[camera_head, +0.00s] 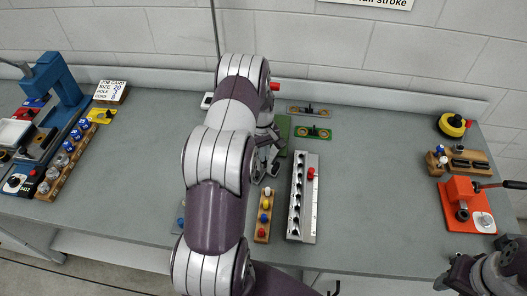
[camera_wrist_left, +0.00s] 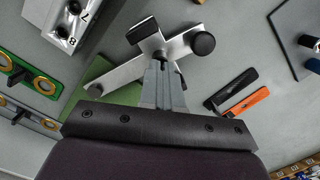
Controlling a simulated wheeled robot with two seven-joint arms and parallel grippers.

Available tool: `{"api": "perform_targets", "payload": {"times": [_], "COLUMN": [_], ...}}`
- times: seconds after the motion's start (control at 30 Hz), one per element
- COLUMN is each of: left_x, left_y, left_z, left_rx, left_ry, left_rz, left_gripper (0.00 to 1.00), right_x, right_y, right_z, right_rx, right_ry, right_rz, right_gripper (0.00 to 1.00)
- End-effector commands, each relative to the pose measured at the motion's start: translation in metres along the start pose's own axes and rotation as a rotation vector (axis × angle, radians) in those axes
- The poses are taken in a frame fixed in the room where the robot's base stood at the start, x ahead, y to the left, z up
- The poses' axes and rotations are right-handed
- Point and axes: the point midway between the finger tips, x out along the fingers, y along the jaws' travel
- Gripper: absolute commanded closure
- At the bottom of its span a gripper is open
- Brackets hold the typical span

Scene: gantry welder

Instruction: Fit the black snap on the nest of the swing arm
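In the left wrist view, a pale metal swing arm (camera_wrist_left: 125,75) lies across a green base (camera_wrist_left: 105,98), with a black round knob (camera_wrist_left: 204,43) at one end. A black block (camera_wrist_left: 142,30) sits on a crossing metal bar. My left gripper (camera_wrist_left: 160,62) is over the middle of this metalwork, its fingers close together. A small dark spot shows at the fingertips; I cannot tell whether it is the black snap or a part behind. In the head view, my left gripper (camera_head: 266,163) is partly hidden beside the green base (camera_head: 284,128). My right gripper (camera_head: 455,275) is at the lower right, its fingers unclear.
A metal hole rail (camera_head: 303,195) and a wooden strip with coloured knobs (camera_head: 264,215) stand near the left gripper. Black and orange handled pieces (camera_wrist_left: 245,103) lie beside the swing arm. A red-orange press (camera_head: 468,205) stands at right. The table between rail and press is clear.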

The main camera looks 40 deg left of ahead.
Motion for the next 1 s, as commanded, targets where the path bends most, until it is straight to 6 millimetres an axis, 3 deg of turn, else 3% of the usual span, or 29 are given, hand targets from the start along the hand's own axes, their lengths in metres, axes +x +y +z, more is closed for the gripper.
{"api": "perform_targets", "payload": {"times": [0.87, 0.9, 0.93, 0.97, 1.0], "left_x": [0.0087, 0.0075, 0.0074, 0.0075, 0.0075], "left_y": [0.0000, 0.0001, 0.0000, 0.0000, 0.0000], "left_z": [-0.0008, -0.0007, -0.0006, -0.0006, -0.0006], "left_rx": [0.001, 0.001, 0.001, 0.001, 0.001], "left_ry": [0.000, 0.000, 0.000, 0.000, 0.000], "left_rz": [0.000, 0.000, 0.000, 0.000, 0.000], "left_gripper": [1.00, 0.84, 0.74, 0.67, 0.67], "right_x": [0.0063, 0.0051, 0.0050, 0.0050, 0.0050], "right_y": [0.0000, 0.0000, 0.0000, 0.0000, 0.0000], "right_z": [0.0007, 0.0005, 0.0005, 0.0006, 0.0006], "right_rx": [0.000, 0.000, 0.000, 0.000, 0.000], "right_ry": [0.000, 0.000, 0.000, 0.000, 0.000], "right_rz": [0.000, 0.000, 0.000, 0.000, 0.000], "right_gripper": [0.57, 0.57, 0.57, 0.57, 0.57]}}
